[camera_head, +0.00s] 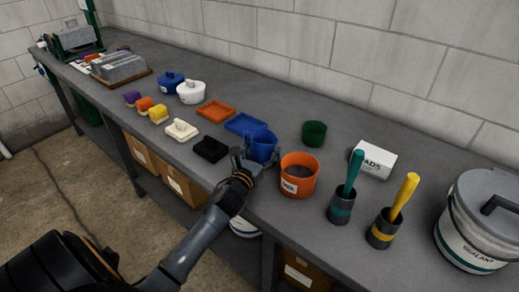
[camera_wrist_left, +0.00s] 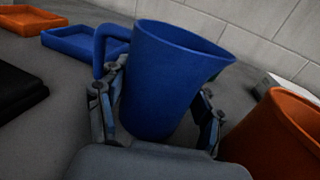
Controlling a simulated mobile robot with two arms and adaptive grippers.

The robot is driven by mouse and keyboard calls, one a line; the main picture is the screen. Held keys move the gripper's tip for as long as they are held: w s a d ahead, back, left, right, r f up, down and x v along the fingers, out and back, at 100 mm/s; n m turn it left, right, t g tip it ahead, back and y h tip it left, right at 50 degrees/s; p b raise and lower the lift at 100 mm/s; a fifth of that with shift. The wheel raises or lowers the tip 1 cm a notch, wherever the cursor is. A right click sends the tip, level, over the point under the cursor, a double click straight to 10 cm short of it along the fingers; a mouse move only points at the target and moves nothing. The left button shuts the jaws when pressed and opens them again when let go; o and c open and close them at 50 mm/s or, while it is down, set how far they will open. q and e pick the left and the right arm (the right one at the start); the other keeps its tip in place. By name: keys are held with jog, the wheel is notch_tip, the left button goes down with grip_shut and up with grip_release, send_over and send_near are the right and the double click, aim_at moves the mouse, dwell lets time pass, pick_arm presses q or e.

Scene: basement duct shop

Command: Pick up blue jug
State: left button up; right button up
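The blue jug (camera_head: 262,147) stands upright near the front edge of the grey bench. In the left wrist view the jug (camera_wrist_left: 168,80) fills the middle, its handle on the left side and its spout towards the right. My left gripper (camera_head: 248,160) is at the jug. In the wrist view its fingers (camera_wrist_left: 160,105) are spread on both sides of the jug, with narrow gaps along its sides. The left fingertip is close beside the handle; whether it touches is unclear. The jug's lower front is partly hidden by my gripper. My right gripper is not in view.
An orange tub (camera_head: 298,175) stands close right of the jug. A green cup (camera_head: 314,133) is behind. Two dark holders (camera_head: 341,210) (camera_head: 382,233) with brushes and a sealant bucket (camera_head: 470,238) stand farther right.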

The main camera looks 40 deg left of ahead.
pick_arm(q)
jog(key=c, duration=0.6)
jog(key=shift+o, duration=0.2)
jog(key=shift+r, duration=0.2)
